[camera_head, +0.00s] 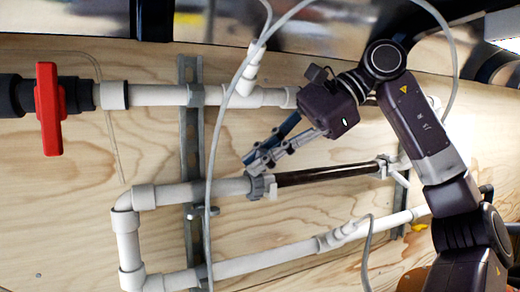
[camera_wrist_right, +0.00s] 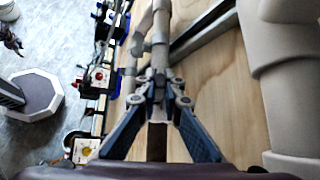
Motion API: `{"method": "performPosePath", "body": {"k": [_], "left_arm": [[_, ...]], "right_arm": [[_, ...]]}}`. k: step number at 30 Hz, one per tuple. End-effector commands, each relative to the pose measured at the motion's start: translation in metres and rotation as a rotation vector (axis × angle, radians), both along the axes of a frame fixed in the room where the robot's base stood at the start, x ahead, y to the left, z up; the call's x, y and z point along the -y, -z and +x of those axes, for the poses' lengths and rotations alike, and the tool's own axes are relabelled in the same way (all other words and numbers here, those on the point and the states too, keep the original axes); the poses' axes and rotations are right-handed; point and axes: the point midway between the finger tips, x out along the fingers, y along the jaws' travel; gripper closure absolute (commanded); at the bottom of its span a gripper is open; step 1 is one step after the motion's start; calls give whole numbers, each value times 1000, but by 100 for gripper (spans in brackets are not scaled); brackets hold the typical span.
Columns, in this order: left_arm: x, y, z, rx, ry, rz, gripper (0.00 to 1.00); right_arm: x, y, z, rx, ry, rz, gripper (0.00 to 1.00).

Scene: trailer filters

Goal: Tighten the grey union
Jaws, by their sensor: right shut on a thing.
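The grey union (camera_head: 261,188) is a ribbed grey collar where the white middle pipe meets a dark brown tube (camera_head: 325,173) on the plywood panel. My right gripper (camera_head: 252,165) reaches down from the upper right, with its fingertips at the union. Its jaws are shut on the union. In the right wrist view, the fingers of my right gripper (camera_wrist_right: 158,88) converge over the pipe line and hide most of the union. The dark tube shows below the fingertips in that view. My left gripper is in neither view.
A red valve handle (camera_head: 48,108) stands at the left on the upper white pipe (camera_head: 165,95). A lower white pipe (camera_head: 260,262) runs beneath. A grey hose (camera_head: 211,155) hangs in front of the pipes, left of the gripper. A vertical metal strut (camera_head: 190,150) backs them.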

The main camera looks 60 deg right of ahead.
Motion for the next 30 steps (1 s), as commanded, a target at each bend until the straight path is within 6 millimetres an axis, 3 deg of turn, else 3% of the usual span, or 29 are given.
{"method": "performPosePath", "body": {"k": [18, 19, 23, 30], "left_arm": [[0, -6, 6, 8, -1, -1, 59], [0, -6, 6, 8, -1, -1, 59], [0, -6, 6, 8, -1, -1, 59], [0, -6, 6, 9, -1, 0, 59]], "right_arm": [[1, 0, 2, -39, 0, 24, 100], [1, 0, 2, -39, 0, 24, 91], [1, -1, 2, -37, 0, 23, 76], [1, -1, 2, -36, 0, 22, 75]]}}
